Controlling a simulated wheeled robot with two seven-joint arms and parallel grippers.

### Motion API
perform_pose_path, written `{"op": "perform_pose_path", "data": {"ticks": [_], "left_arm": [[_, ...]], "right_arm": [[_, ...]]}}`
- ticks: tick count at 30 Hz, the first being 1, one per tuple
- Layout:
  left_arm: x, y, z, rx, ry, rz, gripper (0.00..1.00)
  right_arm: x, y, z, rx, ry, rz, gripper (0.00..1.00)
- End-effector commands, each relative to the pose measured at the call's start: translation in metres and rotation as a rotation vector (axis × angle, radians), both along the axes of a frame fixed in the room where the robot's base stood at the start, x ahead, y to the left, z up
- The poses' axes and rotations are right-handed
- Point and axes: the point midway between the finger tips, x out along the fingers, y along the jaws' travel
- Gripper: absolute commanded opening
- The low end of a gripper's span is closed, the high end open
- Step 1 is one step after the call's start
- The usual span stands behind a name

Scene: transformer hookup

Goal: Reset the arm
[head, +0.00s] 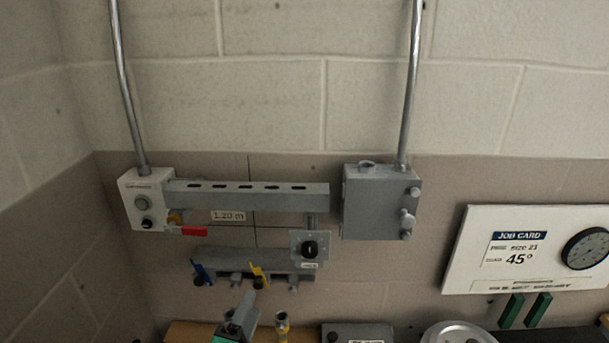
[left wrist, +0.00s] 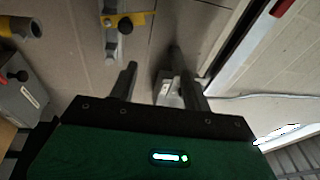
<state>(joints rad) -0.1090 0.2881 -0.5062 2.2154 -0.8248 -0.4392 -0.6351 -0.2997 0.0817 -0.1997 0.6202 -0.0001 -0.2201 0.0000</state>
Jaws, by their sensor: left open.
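My left gripper (head: 243,307) is at the bottom of the head view, below the lower grey bar (head: 232,262) on the wall. Its two dark fingers are apart in the left wrist view (left wrist: 160,80). A grey fitting (left wrist: 168,92) shows between and beyond the fingers; I cannot tell if they touch it. The yellow handle also shows in the left wrist view (left wrist: 130,21), ahead of the fingers. My right gripper is not in view.
A white box (head: 145,203), slotted grey rail (head: 247,197) and grey box (head: 380,203) are on the wall, with conduits above. A job card panel (head: 515,265) is right. Green blocks (head: 525,311), a yellow-topped part (head: 282,324) and a dark grey box (head: 357,333) stand below.

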Motion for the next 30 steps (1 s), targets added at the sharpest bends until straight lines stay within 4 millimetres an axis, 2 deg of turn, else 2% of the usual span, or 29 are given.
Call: {"op": "perform_pose_path", "data": {"ticks": [1,3,6,11,15,18,24,30], "left_arm": [[-0.005,0.020,-0.017,-0.113,0.115,0.067,0.49],[-0.014,0.047,-0.042,-0.271,0.273,0.163,0.49],[-0.037,0.078,-0.082,-0.486,0.497,0.305,0.49],[-0.094,0.110,-0.138,-0.777,0.820,0.529,0.49],[-0.143,0.120,-0.168,-0.944,1.026,0.686,0.49],[-0.174,0.123,-0.181,-1.030,1.144,0.783,0.49],[-0.234,0.124,-0.195,-1.157,1.350,0.961,0.49],[-0.220,0.121,-0.251,-1.149,1.368,0.976,0.49]], "right_arm": [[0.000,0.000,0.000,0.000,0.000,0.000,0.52],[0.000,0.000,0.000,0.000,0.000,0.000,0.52],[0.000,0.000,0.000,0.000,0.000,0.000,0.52],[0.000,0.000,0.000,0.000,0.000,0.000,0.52],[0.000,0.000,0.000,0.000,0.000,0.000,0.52],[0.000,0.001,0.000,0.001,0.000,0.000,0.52],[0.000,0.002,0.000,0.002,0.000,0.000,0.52],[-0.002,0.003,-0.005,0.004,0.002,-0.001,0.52]]}}
